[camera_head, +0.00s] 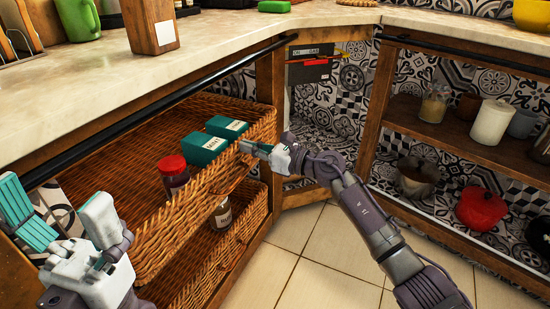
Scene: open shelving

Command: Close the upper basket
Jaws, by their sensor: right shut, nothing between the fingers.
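The upper basket (150,247) is a brown wicker drawer, pulled out from under the counter. It holds two teal boxes (203,149) and a jar with a red lid (173,172). My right gripper (246,147) is shut, with its tip at the basket's front rim near the right corner; I cannot tell whether it touches. My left gripper (62,222) is open and empty at the lower left, in front of the basket's left part.
A lower wicker basket (238,243) below is also out, with a jar (221,214) inside. The stone counter (110,75) overhangs, with a dark rail (150,112) along its edge. Open shelves with a red pot (481,207) stand right. The tiled floor (318,262) is clear.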

